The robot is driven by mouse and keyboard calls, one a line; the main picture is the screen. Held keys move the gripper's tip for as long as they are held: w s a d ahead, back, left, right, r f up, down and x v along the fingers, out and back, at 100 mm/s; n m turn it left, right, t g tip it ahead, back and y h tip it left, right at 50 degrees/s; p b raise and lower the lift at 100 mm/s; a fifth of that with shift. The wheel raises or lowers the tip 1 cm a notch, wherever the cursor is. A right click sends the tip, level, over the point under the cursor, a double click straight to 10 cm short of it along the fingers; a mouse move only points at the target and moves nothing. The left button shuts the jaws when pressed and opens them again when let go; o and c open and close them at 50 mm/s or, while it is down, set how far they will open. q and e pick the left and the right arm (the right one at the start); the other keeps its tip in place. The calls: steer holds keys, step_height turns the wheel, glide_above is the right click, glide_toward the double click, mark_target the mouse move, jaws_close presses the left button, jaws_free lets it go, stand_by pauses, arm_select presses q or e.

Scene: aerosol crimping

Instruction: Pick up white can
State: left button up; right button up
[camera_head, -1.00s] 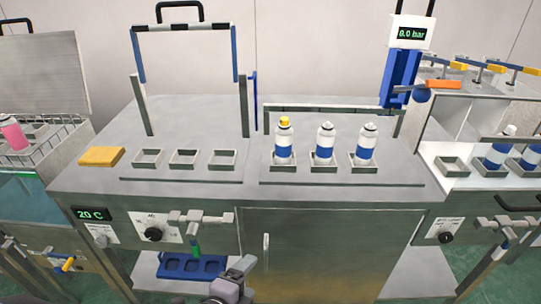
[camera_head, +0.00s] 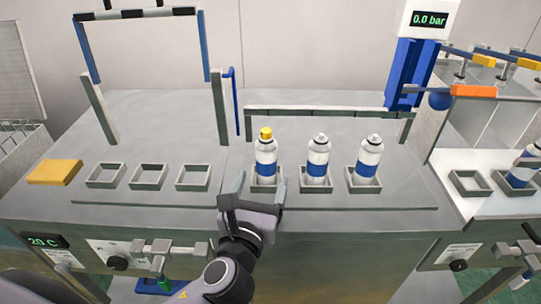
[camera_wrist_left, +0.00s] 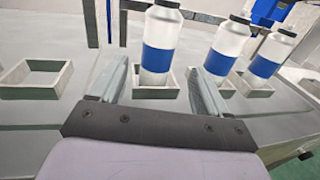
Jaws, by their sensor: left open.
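Three white cans with blue bands stand upright in square holders on the bench. The left can (camera_head: 266,152) has a yellow top; the middle can (camera_head: 318,158) and right can (camera_head: 368,158) have grey-white tops. My left gripper (camera_head: 258,188) is open in front of the yellow-topped can, its fingers to either side of that can's holder. In the left wrist view the nearest can (camera_wrist_left: 160,45) stands beyond and between the open fingers (camera_wrist_left: 158,82), with nothing held. Its top is cut off there. My right gripper is not in view.
Three empty square holders (camera_head: 148,177) sit to the left, beside a yellow block (camera_head: 55,172). A raised frame (camera_head: 137,14) stands at the back left. More holders are at the right (camera_head: 470,184).

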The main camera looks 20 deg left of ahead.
mark_target(264, 170)
arm_select(q)
steer(key=shift+w+a, duration=0.25)
steer(key=shift+w, duration=1.4)
steer(key=shift+w+a, duration=0.2)
steer(key=shift+w, duration=1.4)
steer(key=c, duration=1.1)
steer(key=shift+r, duration=0.15)
